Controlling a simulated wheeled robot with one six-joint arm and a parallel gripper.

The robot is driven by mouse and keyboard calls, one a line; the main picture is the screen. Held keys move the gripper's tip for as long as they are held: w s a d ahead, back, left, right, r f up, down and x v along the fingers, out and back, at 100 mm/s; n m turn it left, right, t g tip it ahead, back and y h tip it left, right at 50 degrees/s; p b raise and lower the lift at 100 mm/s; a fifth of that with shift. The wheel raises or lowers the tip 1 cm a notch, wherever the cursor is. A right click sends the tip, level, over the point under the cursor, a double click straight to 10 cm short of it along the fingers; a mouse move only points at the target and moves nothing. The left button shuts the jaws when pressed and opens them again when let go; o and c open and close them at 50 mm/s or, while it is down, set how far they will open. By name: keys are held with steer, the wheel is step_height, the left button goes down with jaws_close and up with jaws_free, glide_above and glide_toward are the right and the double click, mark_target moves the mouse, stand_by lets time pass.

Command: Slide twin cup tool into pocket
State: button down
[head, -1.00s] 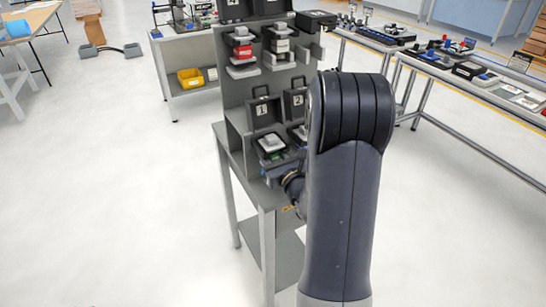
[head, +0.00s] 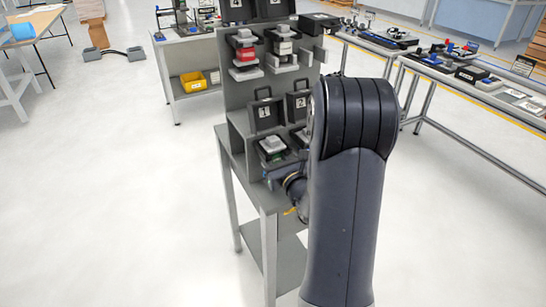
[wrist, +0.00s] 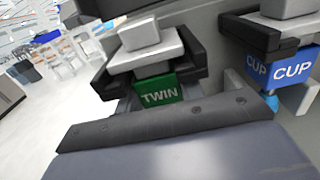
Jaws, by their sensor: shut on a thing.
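The twin cup tool shows in the wrist view as a green block (wrist: 160,91) marked TWIN under a pale grey plate and knob. Dark pocket arms (wrist: 178,63) flank the plate. In the head view the tool (head: 271,147) is at the lower left pocket of the grey rack, below a card marked 1 (head: 265,112). I cannot tell how deeply the plate sits in the pocket. My gripper (head: 284,176) is low at the front of that pocket, shut on the tool. My arm and gripper body hide the fingertips and the tool's underside.
A blue tool (wrist: 285,70) marked CUP CUP sits in the neighbouring pocket on the right, close by. Above, the rack (head: 232,102) holds a red tool (head: 245,54) and a pale one (head: 283,47). Tables (head: 470,88) stand at right.

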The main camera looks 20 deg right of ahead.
steer(key=shift+f+b, duration=0.35)
steer(key=shift+b, duration=0.3)
stand_by(0.4)
steer(key=c, duration=0.8)
jaws_free()
steer(key=shift+c, duration=0.2)
steer(key=s+b, duration=0.2)
steer(key=s, duration=0.8)
steer(key=shift+s+d, duration=0.2)
steer(key=shift+s, duration=0.2)
steer(key=shift+w, duration=0.1)
